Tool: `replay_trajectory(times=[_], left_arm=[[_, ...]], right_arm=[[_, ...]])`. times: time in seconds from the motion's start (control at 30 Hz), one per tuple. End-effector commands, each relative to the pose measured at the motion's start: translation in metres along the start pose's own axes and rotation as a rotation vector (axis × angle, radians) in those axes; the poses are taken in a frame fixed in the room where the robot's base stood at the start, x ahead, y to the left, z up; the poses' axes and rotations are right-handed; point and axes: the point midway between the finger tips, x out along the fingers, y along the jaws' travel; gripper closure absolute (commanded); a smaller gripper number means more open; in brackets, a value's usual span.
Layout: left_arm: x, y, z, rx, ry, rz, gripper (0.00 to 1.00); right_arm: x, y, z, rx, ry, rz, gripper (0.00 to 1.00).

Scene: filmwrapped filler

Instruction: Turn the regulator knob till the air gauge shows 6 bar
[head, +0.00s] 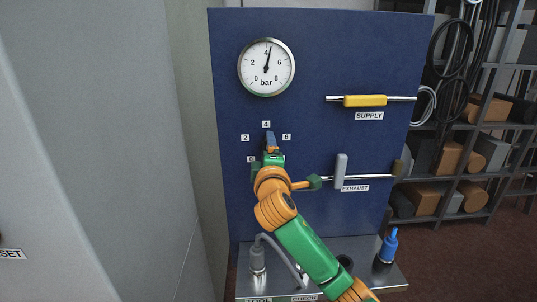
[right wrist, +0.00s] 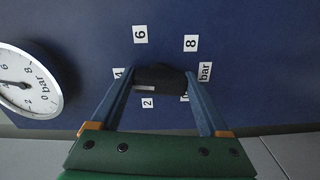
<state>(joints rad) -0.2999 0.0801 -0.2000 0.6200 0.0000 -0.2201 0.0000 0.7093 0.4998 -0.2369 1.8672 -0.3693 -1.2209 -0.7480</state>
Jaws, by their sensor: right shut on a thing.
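The round white air gauge (head: 266,67) is at the upper left of the blue panel; its needle points just past 4, towards 6. The gauge also shows at the left edge of the right wrist view (right wrist: 24,84), partly cut off. The dark regulator knob (right wrist: 160,77) sits among number labels on the panel below the gauge. My right gripper (right wrist: 160,72) is shut on the knob, one blue finger on each side. In the head view my right gripper (head: 271,143) and hand hide most of the knob. My left gripper is not in view.
To the right on the panel are a yellow SUPPLY handle (head: 365,101) and a grey EXHAUST lever (head: 341,169), close to my right arm. A grey ledge (head: 385,281) below holds a blue-topped part (head: 388,246) and a grey fitting (head: 257,256). Shelves stand behind at right.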

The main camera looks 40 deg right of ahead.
Motion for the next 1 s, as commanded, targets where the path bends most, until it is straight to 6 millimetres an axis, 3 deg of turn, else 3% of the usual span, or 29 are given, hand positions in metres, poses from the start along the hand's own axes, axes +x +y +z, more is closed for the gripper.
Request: replay_trajectory(times=[0.5,1.0], left_arm=[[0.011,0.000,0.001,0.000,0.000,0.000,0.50],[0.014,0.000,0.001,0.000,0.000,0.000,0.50]], right_arm=[[0.000,-0.004,-0.001,0.448,0.000,-0.003,0.77],[0.000,-0.003,-0.001,0.649,0.000,-0.002,0.77]])
